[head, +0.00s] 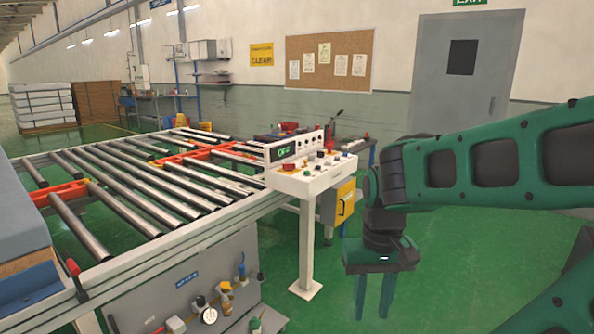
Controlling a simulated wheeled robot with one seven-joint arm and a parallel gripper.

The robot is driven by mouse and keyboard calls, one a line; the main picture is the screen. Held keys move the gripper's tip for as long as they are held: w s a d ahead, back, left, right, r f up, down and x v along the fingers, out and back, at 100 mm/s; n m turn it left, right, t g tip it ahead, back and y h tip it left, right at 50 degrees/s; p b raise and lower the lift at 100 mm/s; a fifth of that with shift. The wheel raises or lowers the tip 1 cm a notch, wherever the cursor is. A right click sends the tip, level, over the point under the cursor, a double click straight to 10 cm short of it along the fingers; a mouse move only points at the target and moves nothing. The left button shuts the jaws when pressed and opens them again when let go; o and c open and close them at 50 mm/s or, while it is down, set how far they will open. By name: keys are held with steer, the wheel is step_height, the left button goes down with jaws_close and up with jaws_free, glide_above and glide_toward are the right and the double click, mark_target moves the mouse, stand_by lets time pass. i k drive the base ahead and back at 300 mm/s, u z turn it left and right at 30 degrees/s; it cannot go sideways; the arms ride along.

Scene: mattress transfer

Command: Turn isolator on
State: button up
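A white control console (290,183) stands on a white post beside the roller conveyor. It carries several small knobs and buttons, and a dark display (283,150) with green lettering that seems to read OFF. A yellow box (345,202) with a dark handle or mark sits just below and right of the console. I cannot tell for sure which of these controls is the isolator. My gripper (373,314) points down, right of the console and nearer to me. Its two fingers are apart with nothing between them, and it touches none of these things.
The roller conveyor (118,197) fills the left side, with a mattress (18,222) at its near left end. A gauge (209,315) and valves are on its side panel. Green floor is open below my gripper and toward the grey door (464,95).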

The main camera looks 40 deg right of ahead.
mark_target(288, 167)
steer(key=k, duration=0.9)
steer(key=z, duration=0.45)
steer(key=i, duration=0.7)
steer(key=z, duration=0.6)
steer(key=i, duration=1.05)
steer(key=u, duration=0.6)
steer(key=i, duration=0.65)
steer(key=u, duration=0.4)
